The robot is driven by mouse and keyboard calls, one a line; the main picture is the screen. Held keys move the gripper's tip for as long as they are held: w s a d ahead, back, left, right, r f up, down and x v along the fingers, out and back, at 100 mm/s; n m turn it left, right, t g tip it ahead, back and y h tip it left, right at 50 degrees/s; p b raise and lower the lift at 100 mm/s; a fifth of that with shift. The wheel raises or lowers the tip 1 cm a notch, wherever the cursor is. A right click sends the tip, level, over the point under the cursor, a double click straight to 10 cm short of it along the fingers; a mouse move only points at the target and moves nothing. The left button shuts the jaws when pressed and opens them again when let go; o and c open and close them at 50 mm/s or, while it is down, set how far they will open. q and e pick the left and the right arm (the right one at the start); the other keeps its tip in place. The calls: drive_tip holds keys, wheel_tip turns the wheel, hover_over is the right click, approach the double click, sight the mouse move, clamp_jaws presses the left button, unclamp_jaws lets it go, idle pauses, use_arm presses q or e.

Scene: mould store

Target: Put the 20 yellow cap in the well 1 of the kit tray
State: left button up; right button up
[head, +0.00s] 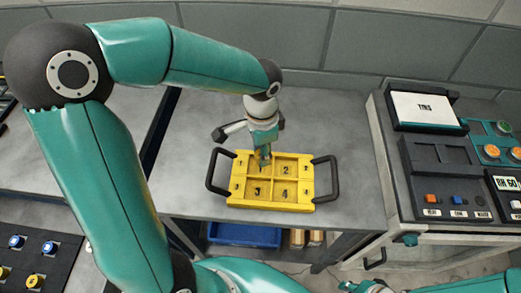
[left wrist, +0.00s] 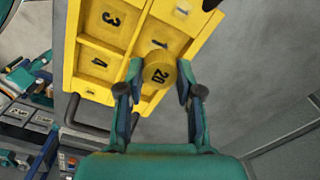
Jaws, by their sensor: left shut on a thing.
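The yellow kit tray (head: 270,206) lies on the grey bench, with numbered wells and a black handle at each side. It also shows in the left wrist view (left wrist: 122,57). My left gripper (head: 264,160) is over the back part of the tray, near well 1. In the left wrist view my left gripper (left wrist: 159,88) is shut on the round yellow cap (left wrist: 159,70) marked 20. The cap is upright between the fingertips, in front of the well marked 1. Its height above the well floor is hard to tell. My right gripper is only partly seen at the bottom edge.
A control station (head: 440,160) with buttons stands to the right. A blue bin (head: 245,235) is below the bench. A dark board (head: 35,258) with blue and yellow caps is at the lower left. The bench right of the tray is clear.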

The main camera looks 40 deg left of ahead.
use_arm(q)
drive_tip(key=shift+s+a+f+b, duration=0.1)
drive_tip(key=shift+s+f+b, duration=0.05)
drive_tip(key=shift+f+b, duration=1.15)
drive_tip(key=shift+f, duration=0.25)
drive_tip(key=o, duration=0.9)
wheel_tip(320, 180, up, 12)
drive_tip(key=shift+f, duration=0.2)
drive_tip(key=shift+r, duration=0.15)
